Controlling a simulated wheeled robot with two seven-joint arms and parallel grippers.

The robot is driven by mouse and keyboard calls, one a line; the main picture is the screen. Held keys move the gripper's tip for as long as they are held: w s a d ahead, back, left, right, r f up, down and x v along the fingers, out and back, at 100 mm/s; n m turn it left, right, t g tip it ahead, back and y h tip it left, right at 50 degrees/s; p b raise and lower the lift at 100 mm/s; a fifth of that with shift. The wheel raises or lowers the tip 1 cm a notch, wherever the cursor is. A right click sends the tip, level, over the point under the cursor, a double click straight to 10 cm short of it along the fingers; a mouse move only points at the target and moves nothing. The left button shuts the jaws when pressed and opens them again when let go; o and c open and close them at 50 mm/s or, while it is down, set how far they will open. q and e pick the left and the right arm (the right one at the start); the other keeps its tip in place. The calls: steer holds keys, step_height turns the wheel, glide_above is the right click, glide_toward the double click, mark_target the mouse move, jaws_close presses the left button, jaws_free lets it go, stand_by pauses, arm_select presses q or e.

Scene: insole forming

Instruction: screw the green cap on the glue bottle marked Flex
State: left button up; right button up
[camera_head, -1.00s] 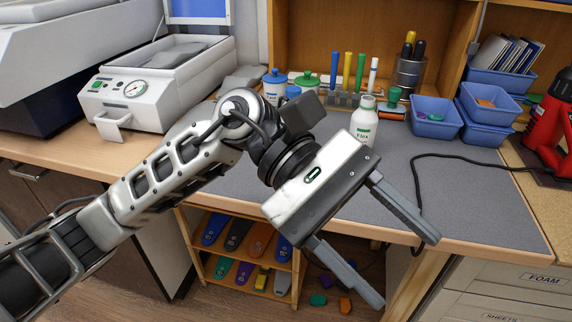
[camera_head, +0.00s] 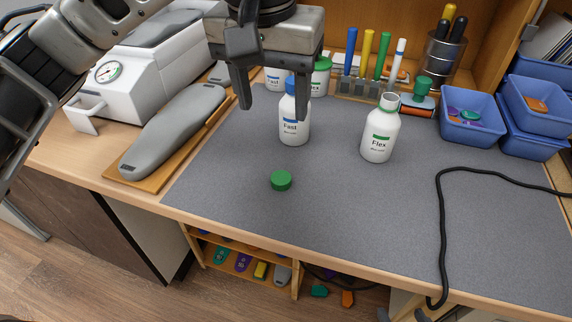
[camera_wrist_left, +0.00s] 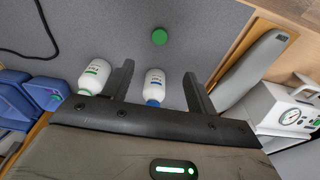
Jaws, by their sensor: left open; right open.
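The white glue bottle marked Flex (camera_head: 379,136) stands upright on the grey mat, its neck without a cap. It also shows in the left wrist view (camera_wrist_left: 94,76), left of the fingers. The green cap (camera_head: 281,180) lies on the mat in front of a blue-capped bottle marked Fast (camera_head: 294,126). The cap also shows in the left wrist view (camera_wrist_left: 159,36), beyond the fingertips. My left gripper (camera_head: 273,111) is open and empty at the top of the head view. In the wrist view the Fast bottle (camera_wrist_left: 154,84) appears between its fingers; contact cannot be told. My right gripper is not in view.
A green-capped bottle (camera_head: 320,77) and another Fast bottle stand behind. Markers, a tool cup (camera_head: 441,57) and blue bins (camera_head: 472,134) line the back and right. A black cable (camera_head: 441,220) crosses the mat's right side. A grey insole form (camera_head: 175,130) lies left.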

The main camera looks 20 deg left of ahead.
arm_select(q)
glide_above(281, 178)
steer(key=s, duration=0.1)
step_height(281, 178, down, 11)
steer(key=shift+a+r, duration=0.1)
steer(key=shift+r, duration=0.1)
steer(key=shift+w+f+p, duration=0.25)
steer(key=shift+f+p, duration=0.15)
steer(key=shift+f, duration=0.9)
steer(key=shift+w+f+p, duration=0.2)
steer(key=shift+f+p, duration=0.15)
steer(key=shift+f, duration=0.95)
steer(key=c, duration=1.1)
